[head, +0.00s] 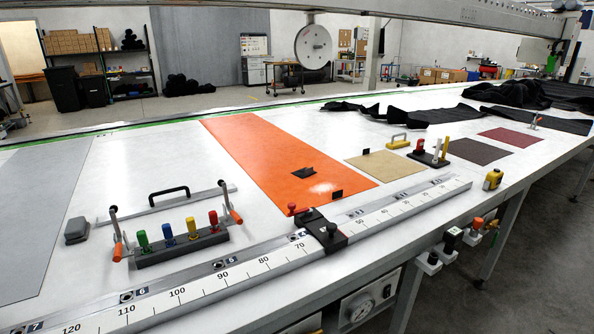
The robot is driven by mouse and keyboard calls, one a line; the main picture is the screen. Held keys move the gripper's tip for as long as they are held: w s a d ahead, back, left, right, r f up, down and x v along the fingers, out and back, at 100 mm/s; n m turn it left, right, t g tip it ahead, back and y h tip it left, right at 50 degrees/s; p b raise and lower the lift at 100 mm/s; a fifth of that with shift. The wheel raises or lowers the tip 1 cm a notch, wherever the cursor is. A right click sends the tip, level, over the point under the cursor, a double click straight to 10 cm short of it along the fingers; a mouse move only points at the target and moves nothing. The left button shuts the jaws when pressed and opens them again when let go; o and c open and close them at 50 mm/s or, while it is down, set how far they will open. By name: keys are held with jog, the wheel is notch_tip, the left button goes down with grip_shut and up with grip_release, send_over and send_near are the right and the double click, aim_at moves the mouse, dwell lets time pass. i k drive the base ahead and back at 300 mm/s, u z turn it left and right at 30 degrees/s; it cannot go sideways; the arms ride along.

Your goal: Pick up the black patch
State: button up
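A flat, very dark brownish-black square patch (479,151) lies on the white table at the right, between a tan patch (386,166) and a maroon patch (511,137). It looks like the closest match to the black patch. It lies flat and apart from both neighbours. A small black folded piece (304,171) also sits on the orange sheet (275,155), and a small black tab (337,194) stands near that sheet's front edge. My gripper is not in view.
A long ruler rail (240,270) with a black slider (325,232) runs along the front edge. A clamp block with coloured handles (430,152) stands left of the dark patch. Crumpled black fabric (510,93) lies behind. White table (420,200) is bare between rail and patches.

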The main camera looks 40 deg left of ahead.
aim_at(306, 172)
jog(key=u, duration=0.35)
jog(key=i, duration=0.95)
jog(key=u, duration=1.05)
jog(key=i, duration=0.6)
jog(key=u, duration=0.35)
jog(key=k, duration=0.8)
jog(key=u, duration=0.2)
jog(key=i, duration=0.8)
jog(key=z, duration=0.05)
